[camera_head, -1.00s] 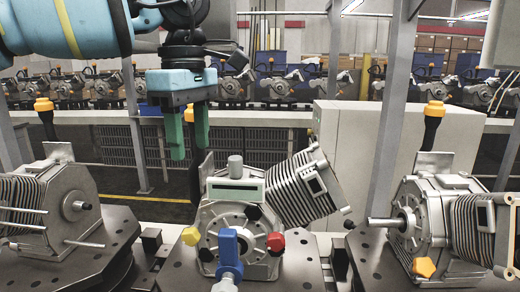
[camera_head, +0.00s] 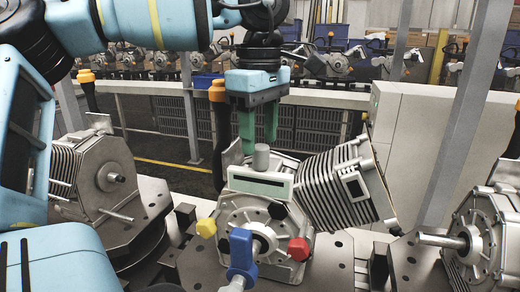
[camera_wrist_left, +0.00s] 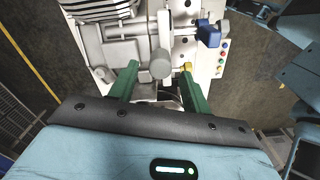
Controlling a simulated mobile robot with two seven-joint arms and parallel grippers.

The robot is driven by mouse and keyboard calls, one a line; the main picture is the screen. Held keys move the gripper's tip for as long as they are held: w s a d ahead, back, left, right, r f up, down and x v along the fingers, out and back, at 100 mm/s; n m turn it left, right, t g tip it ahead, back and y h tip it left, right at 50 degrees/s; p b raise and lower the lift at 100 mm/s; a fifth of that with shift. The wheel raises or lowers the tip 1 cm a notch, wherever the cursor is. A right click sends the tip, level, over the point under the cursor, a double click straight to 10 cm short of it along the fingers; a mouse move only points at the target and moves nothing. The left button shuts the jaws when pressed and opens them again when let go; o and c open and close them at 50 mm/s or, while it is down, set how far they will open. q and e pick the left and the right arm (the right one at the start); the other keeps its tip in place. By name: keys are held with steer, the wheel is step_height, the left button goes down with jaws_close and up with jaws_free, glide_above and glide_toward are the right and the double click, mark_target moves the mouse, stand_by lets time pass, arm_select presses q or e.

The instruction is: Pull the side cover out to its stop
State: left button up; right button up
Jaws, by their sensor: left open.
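The machine (camera_head: 238,205) on the middle fixture has a round metal front, a blue lever (camera_head: 241,250), and red, yellow and black knobs. A grey round post (camera_head: 261,158) stands on its top behind a pale rectangular panel. A finned block (camera_head: 343,188) leans out at its right side. I cannot tell for certain which part is the side cover. My left gripper (camera_head: 259,138) points down just above the post, green fingers apart. In the left wrist view, the post (camera_wrist_left: 160,63) shows between the open fingers (camera_wrist_left: 160,70); contact is not visible. My right gripper is out of view.
Similar machines stand at the left (camera_head: 90,170) and right (camera_head: 480,235) on dark plates. Black posts with orange caps (camera_head: 217,92) rise behind the fixtures. A pale cabinet (camera_head: 410,130) stands behind at the right. My left arm fills the left side.

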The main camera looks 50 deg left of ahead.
mark_target(260, 146)
arm_select(q)
steer(key=shift+f, duration=1.85)
jaws_close()
